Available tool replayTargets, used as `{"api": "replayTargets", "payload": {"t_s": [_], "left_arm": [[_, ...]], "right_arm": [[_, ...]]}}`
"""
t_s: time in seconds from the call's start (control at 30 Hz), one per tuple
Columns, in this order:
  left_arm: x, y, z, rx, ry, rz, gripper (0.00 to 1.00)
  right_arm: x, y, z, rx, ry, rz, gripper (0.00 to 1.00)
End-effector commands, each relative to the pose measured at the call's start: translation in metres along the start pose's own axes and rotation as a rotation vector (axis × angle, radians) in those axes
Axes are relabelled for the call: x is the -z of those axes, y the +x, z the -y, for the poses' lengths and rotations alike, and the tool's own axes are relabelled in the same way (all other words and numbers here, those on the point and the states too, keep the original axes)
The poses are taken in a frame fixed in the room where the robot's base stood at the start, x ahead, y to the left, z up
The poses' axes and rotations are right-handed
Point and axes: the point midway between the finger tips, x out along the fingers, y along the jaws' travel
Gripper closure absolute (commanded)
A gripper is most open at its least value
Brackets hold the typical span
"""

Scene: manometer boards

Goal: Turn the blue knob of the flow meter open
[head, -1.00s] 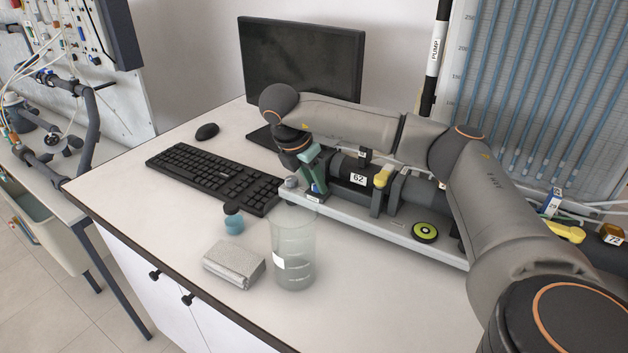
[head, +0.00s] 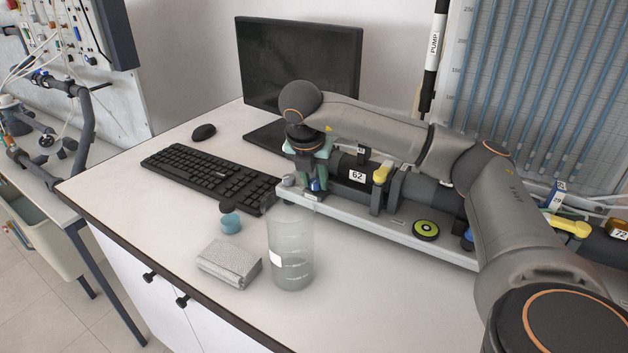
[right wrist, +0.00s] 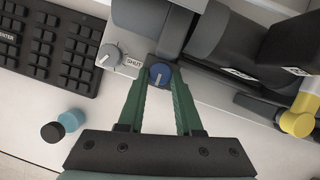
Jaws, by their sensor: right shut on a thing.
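The blue knob (right wrist: 160,75) sits at the end of the flow meter's dark pipe body, with a pale line across its face. My right gripper (right wrist: 160,82) is shut on the blue knob, one green finger on each side. In the head view, the right gripper (head: 313,181) points down at the left end of the grey base rail, and the blue knob (head: 315,184) shows only as a sliver between the fingers. A grey knob (right wrist: 109,56) with a pale pointer and a "SHUT" label (right wrist: 133,62) lie left of the blue knob in the wrist view. My left gripper is not in view.
A clear beaker (head: 290,255), a silvery block (head: 229,264) and a small blue container (head: 230,223) stand in front of the rail. The keyboard (head: 210,177) lies to the left. A yellow handle (head: 383,172) rises from the pipe to the right.

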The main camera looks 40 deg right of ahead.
Motion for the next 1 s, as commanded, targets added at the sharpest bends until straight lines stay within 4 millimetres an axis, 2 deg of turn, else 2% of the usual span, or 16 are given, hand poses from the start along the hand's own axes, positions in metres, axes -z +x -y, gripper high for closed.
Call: {"api": "replayTargets", "payload": {"t_s": [0.37,0.4,0.63,0.9,1.0], "left_arm": [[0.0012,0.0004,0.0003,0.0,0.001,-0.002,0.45],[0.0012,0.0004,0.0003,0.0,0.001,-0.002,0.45],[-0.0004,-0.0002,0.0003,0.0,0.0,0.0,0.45],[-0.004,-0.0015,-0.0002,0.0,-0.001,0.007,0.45],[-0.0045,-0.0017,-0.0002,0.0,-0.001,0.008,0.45]], "right_arm": [[0.0001,-0.0004,-0.0001,-0.003,-0.009,0.0,1.0],[0.0001,-0.0005,-0.0001,-0.003,-0.009,0.0,0.64],[0.0001,-0.0003,-0.0001,-0.003,-0.008,0.0,0.38],[0.0,-0.001,-0.0002,-0.003,-0.007,0.0,0.36],[-0.0001,-0.0071,-0.0006,-0.004,-0.007,0.001,0.36]]}}
